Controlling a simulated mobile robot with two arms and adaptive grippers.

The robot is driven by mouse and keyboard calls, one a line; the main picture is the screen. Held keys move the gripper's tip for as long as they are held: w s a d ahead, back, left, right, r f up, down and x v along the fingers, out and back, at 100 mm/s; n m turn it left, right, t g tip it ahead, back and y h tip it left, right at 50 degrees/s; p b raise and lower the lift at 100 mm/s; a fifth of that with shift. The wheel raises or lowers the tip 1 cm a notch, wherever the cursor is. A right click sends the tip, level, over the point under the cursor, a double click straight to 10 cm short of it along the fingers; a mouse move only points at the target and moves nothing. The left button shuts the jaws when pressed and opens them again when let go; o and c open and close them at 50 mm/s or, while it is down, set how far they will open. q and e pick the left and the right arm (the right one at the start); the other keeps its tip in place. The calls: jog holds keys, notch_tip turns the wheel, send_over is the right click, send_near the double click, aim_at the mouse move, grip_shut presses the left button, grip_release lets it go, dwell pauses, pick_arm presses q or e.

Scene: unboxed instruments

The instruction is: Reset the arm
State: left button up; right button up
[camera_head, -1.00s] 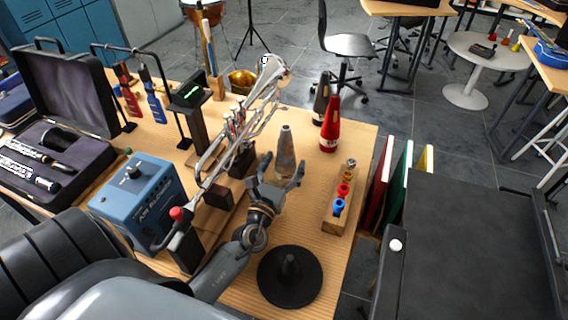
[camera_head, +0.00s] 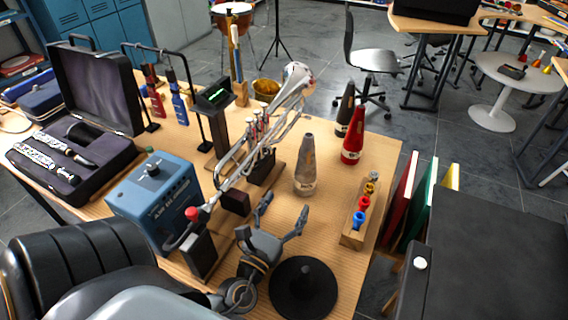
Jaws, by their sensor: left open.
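My left gripper (camera_head: 283,215) is open and empty over the front of the wooden table (camera_head: 330,200), its two fingers spread and pointing away from me. A grey cone-shaped mute (camera_head: 306,168) stands upright just beyond the fingertips, apart from them. A silver trumpet (camera_head: 262,135) rests on a stand to the left of the gripper. A round black base with a short post (camera_head: 303,287) is to the right of the gripper's wrist. My right gripper is not in view.
A wooden rack with coloured mouthpieces (camera_head: 362,212) stands near the table's right edge. Red (camera_head: 353,142) and black (camera_head: 345,110) mutes stand behind it. A blue box (camera_head: 157,198) and an open clarinet case (camera_head: 75,165) are on the left. Clear tabletop lies between mute and rack.

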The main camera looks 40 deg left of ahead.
pick_arm(q)
jog(key=shift+s+d, duration=0.1)
jog(key=shift+s, duration=0.25)
dwell(0.3)
